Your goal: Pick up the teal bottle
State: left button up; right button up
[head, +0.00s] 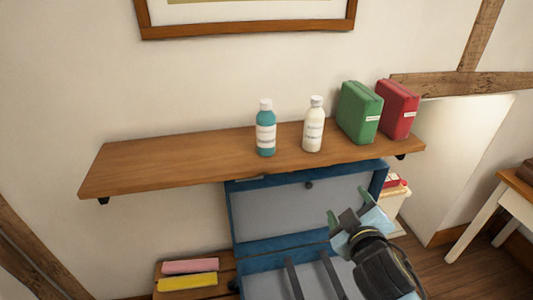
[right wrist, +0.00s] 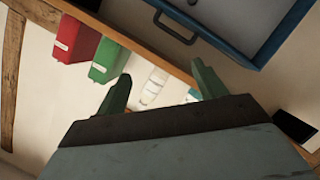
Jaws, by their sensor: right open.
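The teal bottle (head: 265,135) has a white cap and label and stands upright on the wooden wall shelf (head: 180,160). A similar white bottle (head: 314,130) stands to its right; it also shows in the right wrist view (right wrist: 154,86). My right gripper (head: 352,214) is open and empty, below and to the right of the teal bottle, in front of the open blue case. In the right wrist view its fingers (right wrist: 160,88) are spread apart, and the teal bottle seems mostly hidden behind one finger. My left gripper is not in view.
A green box (head: 359,112) and a red box (head: 398,108) stand on the shelf's right end; its left half is bare. An open blue case (head: 234,215) lies below. Pink (head: 190,266) and yellow (head: 187,282) items lie at lower left. A picture frame hangs above.

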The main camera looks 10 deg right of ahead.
jog(key=w+a+r+n+t+y, duration=0.1)
jog(key=w+a+r+n+y, duration=0.25)
jog(key=r+n+y, duration=0.35)
jog(key=w+a+r+n+t+y, duration=0.2)
jog(key=a+r+n+y, duration=0.3)
jog(key=n, duration=0.5)
jog(key=w+a+r+n+t+y, duration=0.1)
jog(key=w+a+r+n+y, duration=0.15)
jog(key=r+n+y, duration=0.4)
jog(key=n+g+h, duration=0.6)
jog(key=n+g, duration=0.2)
jog(key=n, duration=0.7)
send_near(274, 119)
jog(key=w, duration=0.1)
jog(key=shift+m+g, duration=0.25)
jog(key=shift+g, duration=0.05)
jog(key=p+x, duration=0.1)
jog(key=x, duration=0.7)
jog(key=shift+a+f+p, duration=0.1)
jog(key=shift+a+p, duration=0.15)
jog(key=shift+p, duration=0.1)
jog(key=p+x, duration=0.1)
jog(key=x, duration=0.3)
jog(key=shift+a, duration=0.2)
jog(key=shift+w+a+f, duration=0.25)
jog(key=shift+w+f, duration=0.05)
jog(key=shift+w, duration=0.1)
